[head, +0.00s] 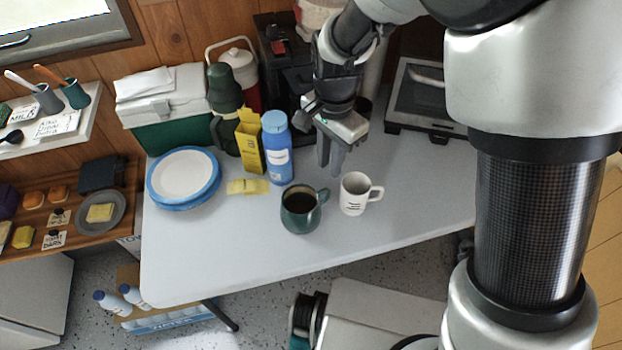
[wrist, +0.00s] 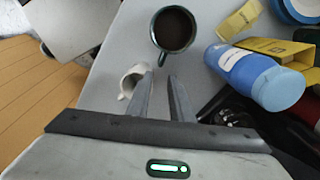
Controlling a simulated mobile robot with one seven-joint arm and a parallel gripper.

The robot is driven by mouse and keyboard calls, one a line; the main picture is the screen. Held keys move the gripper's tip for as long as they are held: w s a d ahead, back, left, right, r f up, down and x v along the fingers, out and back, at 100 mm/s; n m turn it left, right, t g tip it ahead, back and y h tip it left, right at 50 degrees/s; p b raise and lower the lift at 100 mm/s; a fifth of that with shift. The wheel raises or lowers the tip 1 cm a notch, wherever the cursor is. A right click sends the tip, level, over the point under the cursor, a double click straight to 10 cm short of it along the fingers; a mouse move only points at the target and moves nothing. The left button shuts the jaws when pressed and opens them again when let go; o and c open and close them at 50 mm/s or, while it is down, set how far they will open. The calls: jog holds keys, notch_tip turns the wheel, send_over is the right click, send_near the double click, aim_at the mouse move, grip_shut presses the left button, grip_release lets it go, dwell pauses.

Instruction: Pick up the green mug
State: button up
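The green mug (head: 300,208) stands upright on the grey-white table with dark liquid in it, its handle toward the upper right in the head view. It also shows in the wrist view (wrist: 173,30), beyond my fingertips. My gripper (head: 332,168) is above the table, behind the mugs and apart from them. Its two fingers (wrist: 163,78) are spread with nothing between them. A white mug (head: 354,194) with dark print stands just right of the green mug; in the wrist view my left finger partly covers it (wrist: 132,80).
A blue bottle (head: 277,147), a yellow box (head: 249,142) and a yellow packet (head: 247,187) are left of my gripper. Blue-rimmed plates (head: 184,177) lie farther left. A toaster oven (head: 418,96) stands at the back right. The table's front part (head: 225,262) is clear.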

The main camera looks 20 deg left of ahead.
aim_at(328, 196)
notch_tip(328, 196, down, 13)
jog(key=shift+w+r+b, duration=0.15)
jog(key=shift+r+b, duration=0.05)
jog(key=shift+b, duration=1.05)
jog(key=shift+c, duration=0.6)
grip_shut()
